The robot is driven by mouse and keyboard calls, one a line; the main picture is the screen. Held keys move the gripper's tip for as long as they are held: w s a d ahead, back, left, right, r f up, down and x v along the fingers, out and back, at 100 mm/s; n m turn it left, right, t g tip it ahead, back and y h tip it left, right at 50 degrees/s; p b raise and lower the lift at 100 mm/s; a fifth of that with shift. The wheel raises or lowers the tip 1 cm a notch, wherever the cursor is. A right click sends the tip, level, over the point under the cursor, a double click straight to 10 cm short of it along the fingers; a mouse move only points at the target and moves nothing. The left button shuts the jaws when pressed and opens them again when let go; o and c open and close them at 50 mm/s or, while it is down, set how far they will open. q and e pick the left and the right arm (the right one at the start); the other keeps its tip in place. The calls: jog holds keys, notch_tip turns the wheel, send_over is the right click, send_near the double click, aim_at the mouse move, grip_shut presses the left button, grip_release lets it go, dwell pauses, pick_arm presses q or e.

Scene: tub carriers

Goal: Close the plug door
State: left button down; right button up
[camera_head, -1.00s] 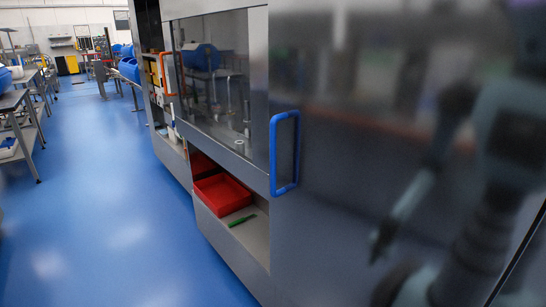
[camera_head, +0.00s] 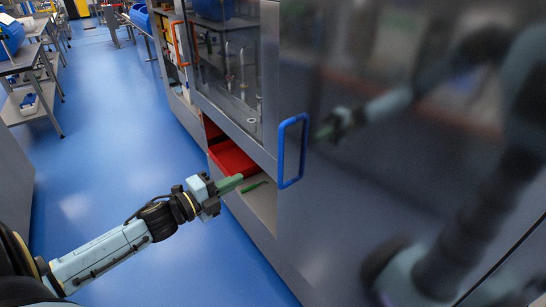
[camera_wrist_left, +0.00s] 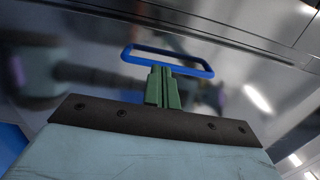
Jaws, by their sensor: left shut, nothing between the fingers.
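The plug door (camera_head: 350,215) is a large, dark, glossy panel that fills the right of the head view and mirrors my arm. Its blue loop handle (camera_head: 281,155) stands upright near the door's left edge. My left gripper (camera_head: 238,180) is shut and empty, its green fingers pointing right, to the left of the handle and apart from it in the head view. In the left wrist view the fingertips (camera_wrist_left: 161,72) overlap the lower bar of the handle (camera_wrist_left: 206,73); I cannot tell whether they touch. My right gripper is out of view.
Tables (camera_head: 30,65) stand at the far left. The blue floor (camera_head: 105,150) between is clear.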

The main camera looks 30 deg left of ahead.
pick_arm(q)
jog(key=x, duration=1.3)
jog(key=shift+f, duration=0.2)
jog(key=shift+w+a, duration=0.1)
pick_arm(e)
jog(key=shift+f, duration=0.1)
